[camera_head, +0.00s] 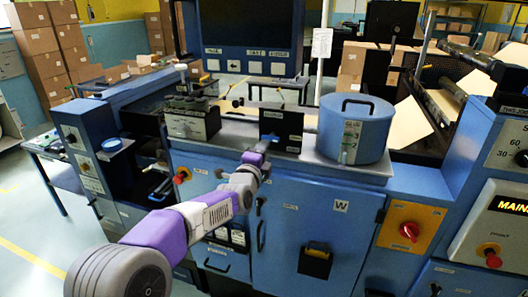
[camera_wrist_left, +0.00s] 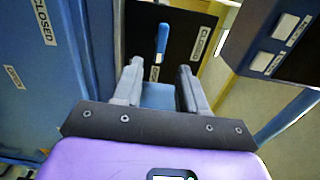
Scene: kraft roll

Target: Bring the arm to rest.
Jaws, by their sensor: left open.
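My left arm comes in from the lower left of the head view, with purple and grey links. Its left gripper (camera_head: 264,146) is in front of the blue machine (camera_head: 308,212), near a small black panel (camera_head: 281,126) on the worktop. In the left wrist view the two grey fingers of the left gripper (camera_wrist_left: 160,74) stand apart with nothing held between them. Beyond the fingertips is a dark plate with a blue handle (camera_wrist_left: 162,42) and a CLOSED label; the handle looks apart from the fingers. The right gripper is not in view.
A blue lidded drum (camera_head: 354,130) stands right of the gripper. A dark screen (camera_head: 248,35) hangs above. Red knobs (camera_head: 409,230) and a control panel (camera_head: 495,235) are at the right. Cardboard boxes (camera_head: 45,50) are stacked at the back left. The left floor is open.

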